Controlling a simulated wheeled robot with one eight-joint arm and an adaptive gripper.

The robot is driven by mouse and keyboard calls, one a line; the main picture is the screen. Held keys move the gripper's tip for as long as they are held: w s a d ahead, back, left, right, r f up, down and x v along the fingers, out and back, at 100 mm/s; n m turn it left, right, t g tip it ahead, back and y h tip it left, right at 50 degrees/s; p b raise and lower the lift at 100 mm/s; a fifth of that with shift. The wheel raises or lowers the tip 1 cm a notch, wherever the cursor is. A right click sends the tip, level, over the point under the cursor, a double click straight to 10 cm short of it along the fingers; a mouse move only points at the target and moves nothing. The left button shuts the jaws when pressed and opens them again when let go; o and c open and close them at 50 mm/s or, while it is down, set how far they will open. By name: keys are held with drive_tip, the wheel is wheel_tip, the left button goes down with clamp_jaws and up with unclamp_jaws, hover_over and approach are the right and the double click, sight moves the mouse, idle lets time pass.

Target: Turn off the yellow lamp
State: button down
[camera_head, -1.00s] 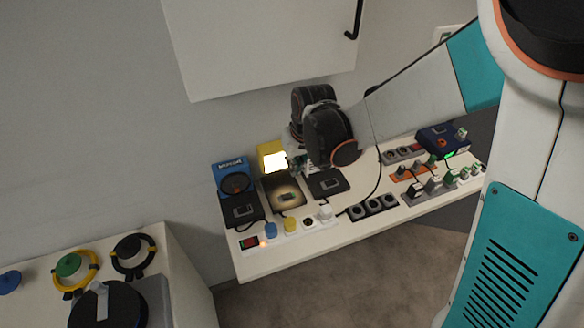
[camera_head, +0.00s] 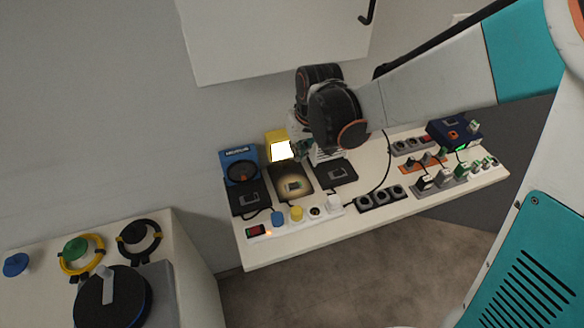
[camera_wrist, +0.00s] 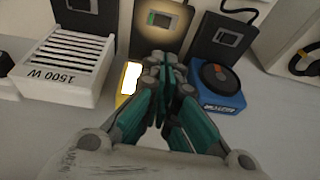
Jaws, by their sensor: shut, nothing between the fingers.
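The yellow lamp (camera_head: 276,137) stands at the back of the white table and its front glows white. It also shows in the wrist view (camera_wrist: 121,97), partly hidden by my fingers. In front of it lies a black panel (camera_head: 297,196) with a small switch (camera_wrist: 159,19) in a warm pool of light. My gripper (camera_wrist: 163,62) is shut and empty. In the wrist view its fingertips overlap the near edge of that panel, beside the lamp; I cannot tell whether they touch. In the head view my wrist largely hides the fingers.
A blue device (camera_head: 236,156) stands left of the lamp, a white 1500 W box (camera_wrist: 65,62) on its other side, each with its own black panel. A power strip (camera_head: 285,228) with blue, yellow and white plugs runs along the front. A white cabinet (camera_head: 275,40) hangs above.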

drive_tip(key=b, duration=0.5)
approach(292, 183)
drive_tip(key=w+f, duration=0.1)
drive_tip(key=a+f, duration=0.1)
drive_tip(key=f, duration=0.1)
drive_tip(key=w+f, duration=0.1)
drive_tip(key=shift+w+a+f, duration=0.15)
drive_tip(key=shift+w+f, duration=0.15)
drive_tip(key=shift+f, duration=0.1)
drive_tip(key=shift+f+b, duration=0.3)
drive_tip(key=shift+f, duration=0.25)
drive_tip(key=shift+a, duration=0.1)
drive_tip(key=shift+s+a+f+b, duration=0.1)
drive_tip(key=shift+a+f+b, duration=0.05)
drive_tip(key=shift+f+b, duration=0.25)
drive_tip(key=shift+w+d+r, duration=0.15)
drive_tip(key=shift+w+d, duration=0.1)
drive_tip(key=shift+d, duration=0.55)
